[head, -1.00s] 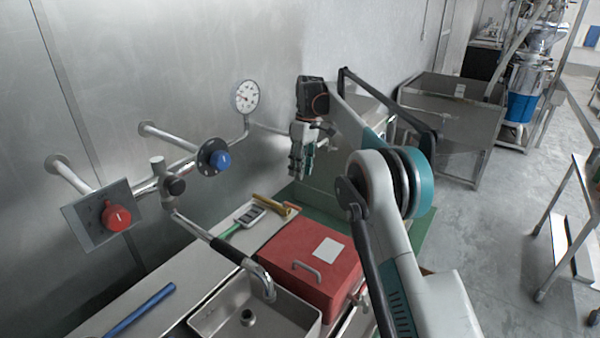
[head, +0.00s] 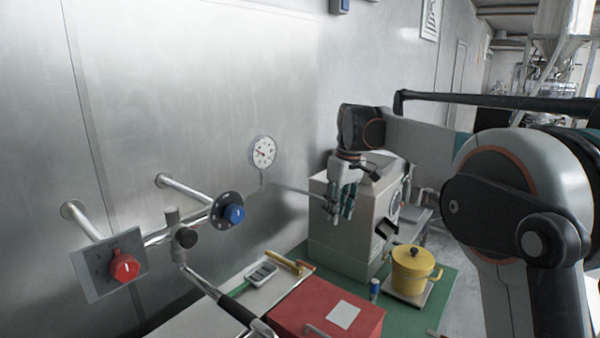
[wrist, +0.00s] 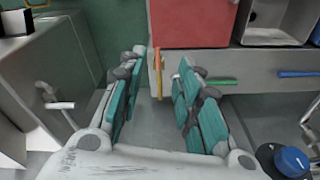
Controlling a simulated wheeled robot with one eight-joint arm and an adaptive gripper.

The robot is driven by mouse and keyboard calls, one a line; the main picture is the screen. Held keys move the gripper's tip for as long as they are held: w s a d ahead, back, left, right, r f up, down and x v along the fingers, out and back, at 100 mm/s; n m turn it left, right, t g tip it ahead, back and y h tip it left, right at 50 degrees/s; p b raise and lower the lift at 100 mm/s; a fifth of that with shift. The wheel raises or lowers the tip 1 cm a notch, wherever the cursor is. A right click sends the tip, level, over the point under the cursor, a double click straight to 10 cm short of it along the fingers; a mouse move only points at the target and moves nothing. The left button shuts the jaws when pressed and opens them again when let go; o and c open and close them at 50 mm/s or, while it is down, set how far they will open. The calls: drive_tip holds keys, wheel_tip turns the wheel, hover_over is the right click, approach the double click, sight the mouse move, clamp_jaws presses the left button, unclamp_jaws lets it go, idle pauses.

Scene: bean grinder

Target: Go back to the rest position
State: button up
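My gripper (head: 340,212) is raised in front of the pale box-shaped machine (head: 330,247) in the head view, pointing down. In the wrist view, my gripper's two teal-padded fingers (wrist: 157,100) stand apart with nothing between them. My arm crosses the right side of the head view and hides part of what lies behind it. The task names no other object.
A yellow pot (head: 410,268) and a small blue can (head: 375,288) stand by the machine. A red box (head: 325,308) is at the front. Pipes with a red knob (head: 124,267), blue knob (head: 234,214) and gauge (head: 263,151) jut from the left wall.

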drive_tip(key=s+d+f+m+t+b, duration=0.1)
drive_tip(key=s+d+f+m+b, duration=0.15)
drive_tip(key=s, duration=0.65)
drive_tip(key=s+d+f+m+t+b, duration=0.1)
drive_tip(key=s+d+t, duration=0.15)
drive_tip(key=s, duration=0.75)
drive_tip(key=s+d+f+m+t+b, duration=0.1)
drive_tip(key=s+d+m, duration=0.15)
drive_tip(key=s, duration=0.65)
drive_tip(key=s+d+f+m+t+h+b, duration=0.1)
drive_tip(key=s+d+f, duration=0.1)
drive_tip(key=s+f, duration=0.7)
drive_tip(key=shift+s+d+f+t+b, duration=0.2)
drive_tip(key=shift+s+t+b, duration=0.15)
drive_tip(key=shift+s, duration=0.25)
